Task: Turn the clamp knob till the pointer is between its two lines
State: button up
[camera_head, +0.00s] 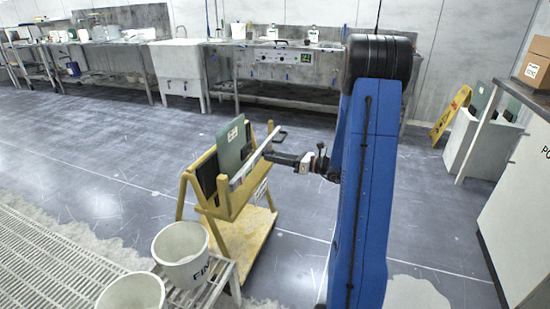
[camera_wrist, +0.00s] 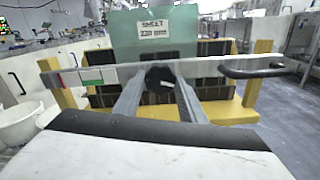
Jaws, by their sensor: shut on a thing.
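The dark clamp knob (camera_wrist: 159,75) sits midway along a pale clamp bar (camera_wrist: 215,66) in the wrist view. My gripper (camera_wrist: 158,82) is shut on the knob, one finger on each side, reaching it from the front. In the head view my gripper (camera_head: 272,157) meets the bar from the right. The left part of the bar carries a strip (camera_wrist: 92,76) with red, white and green patches. The pointer and its two lines are too small to make out. A green sheet (camera_wrist: 153,48) with a label stands upright behind the bar.
The yellow wheeled rack (camera_head: 252,232) holds the sheet and a dark panel. A black handle (camera_wrist: 252,70) sticks out at the bar's right. White buckets (camera_head: 181,252) stand on a grating at lower left. The floor right of the rack is clear.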

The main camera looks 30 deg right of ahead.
jog(key=m, duration=0.6)
jog(key=shift+m, duration=0.4)
dwell(0.4)
jog(key=o, duration=1.1)
jog(key=shift+c, duration=0.2)
jog(key=v, duration=1.7)
jog(key=shift+s, duration=0.2)
jog(key=shift+d, duration=0.15)
